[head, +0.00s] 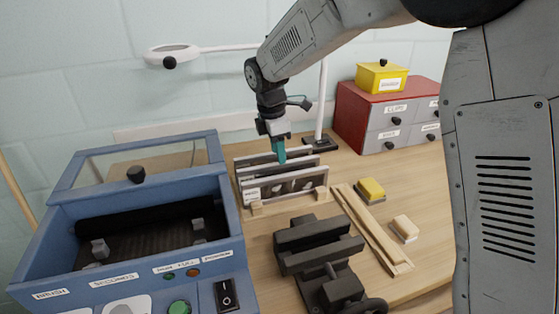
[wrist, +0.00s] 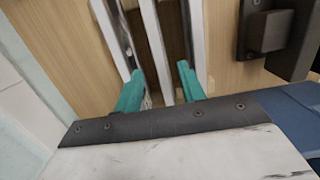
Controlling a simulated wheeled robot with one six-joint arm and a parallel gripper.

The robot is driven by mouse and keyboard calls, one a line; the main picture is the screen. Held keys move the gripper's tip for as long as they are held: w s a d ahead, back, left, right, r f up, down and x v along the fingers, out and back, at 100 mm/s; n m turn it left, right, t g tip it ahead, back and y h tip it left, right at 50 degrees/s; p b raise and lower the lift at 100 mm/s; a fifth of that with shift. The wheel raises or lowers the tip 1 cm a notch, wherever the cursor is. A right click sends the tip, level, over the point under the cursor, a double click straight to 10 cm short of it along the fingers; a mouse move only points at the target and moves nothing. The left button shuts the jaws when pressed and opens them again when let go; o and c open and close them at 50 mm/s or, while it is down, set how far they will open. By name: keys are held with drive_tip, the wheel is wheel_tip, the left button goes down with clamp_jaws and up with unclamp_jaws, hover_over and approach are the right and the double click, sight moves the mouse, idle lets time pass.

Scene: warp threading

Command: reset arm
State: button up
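My gripper (head: 279,155) points down over the slotted rack (head: 256,208) in the middle of the bench. In the head view its teal fingers overlap one another and reach down to the rack's upright grey panels. In the wrist view the two teal fingertips of my gripper (wrist: 160,72) are spread apart. The pale edge of one rack panel (wrist: 154,38) runs through the gap between them, with space seen on both sides. Whether the fingertips are above the panel edges or down between them is hard to tell.
A blue machine (head: 62,185) with a raised clear lid stands left. A dark vise (head: 318,250) is in front of the rack. A red drawer cabinet (head: 352,108) and lamp (head: 322,100) are behind.

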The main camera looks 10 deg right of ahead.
drive_tip(key=shift+r, duration=0.3)
drive_tip(key=shift+r+m, duration=0.1)
drive_tip(key=shift+m, duration=0.3)
drive_tip(key=s+m, duration=0.1)
drive_tip(key=s+d+m, duration=0.1)
drive_tip(key=s, duration=0.1)
drive_tip(key=s+f+m+g, duration=0.1)
drive_tip(key=m, duration=0.1)
drive_tip(key=shift+s+d, duration=0.3)
drive_tip(key=s+d+r+m, duration=0.3)
drive_tip(key=s+d+m, duration=0.2)
drive_tip(key=s, duration=0.5)
drive_tip(key=s+d+r+m+t+y, duration=0.1)
drive_tip(key=s+d+r+m, duration=0.2)
drive_tip(key=s, duration=0.8)
drive_tip(key=s+d+r+m+t, duration=0.1)
drive_tip(key=s+d+r+m, duration=0.2)
drive_tip(key=s+d+m, duration=0.4)
drive_tip(key=shift+s+d+r+m, duration=0.3)
drive_tip(key=shift+s+d, duration=1.15)
drive_tip(key=shift+s, duration=0.45)
